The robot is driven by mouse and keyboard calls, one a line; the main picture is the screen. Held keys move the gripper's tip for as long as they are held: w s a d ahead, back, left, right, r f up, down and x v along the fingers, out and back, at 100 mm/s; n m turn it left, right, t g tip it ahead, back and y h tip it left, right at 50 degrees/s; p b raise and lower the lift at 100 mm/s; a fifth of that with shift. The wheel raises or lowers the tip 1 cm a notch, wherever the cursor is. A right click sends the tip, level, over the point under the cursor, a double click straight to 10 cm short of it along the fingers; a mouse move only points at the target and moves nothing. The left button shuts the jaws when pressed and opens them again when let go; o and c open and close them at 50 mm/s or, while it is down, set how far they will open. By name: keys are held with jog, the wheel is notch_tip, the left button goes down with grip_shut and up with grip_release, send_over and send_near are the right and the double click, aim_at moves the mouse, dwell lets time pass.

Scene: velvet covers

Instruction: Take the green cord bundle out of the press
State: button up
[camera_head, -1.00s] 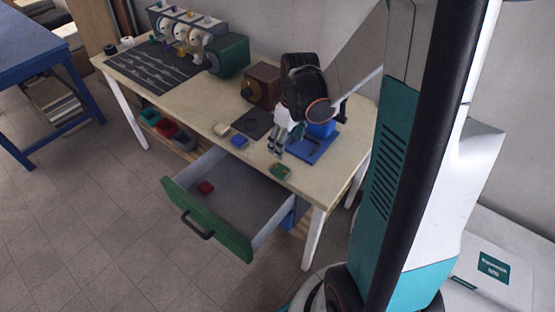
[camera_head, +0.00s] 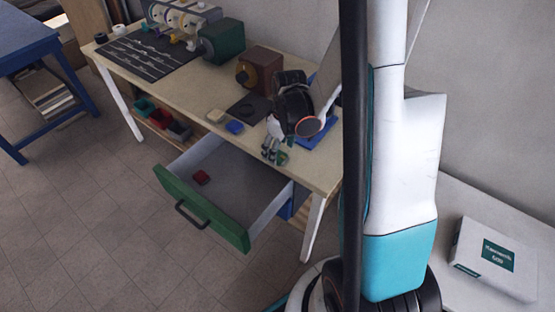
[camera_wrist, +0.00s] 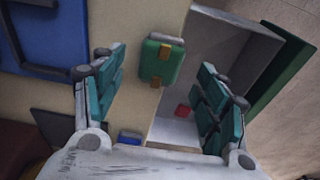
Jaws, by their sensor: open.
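In the head view my gripper (camera_head: 272,152) is over the table's front edge and mostly hides the bundle. The press (camera_head: 318,138) there is largely covered by my arm.
An open grey drawer (camera_head: 236,172) with a green front holds a small red block (camera_head: 200,177). A beige pad (camera_head: 215,116) and a blue pad (camera_head: 235,127) lie on the table. A brown box (camera_head: 259,68) and a green box (camera_head: 221,42) stand behind.

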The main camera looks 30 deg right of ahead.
notch_tip(320, 180, down, 2)
jog(key=shift+w+f, duration=0.1)
jog(key=shift+f, duration=0.15)
jog(key=shift+r, duration=0.1)
jog(key=c, duration=1)
jog(key=shift+r, duration=0.1)
jog(key=shift+c, duration=0.2)
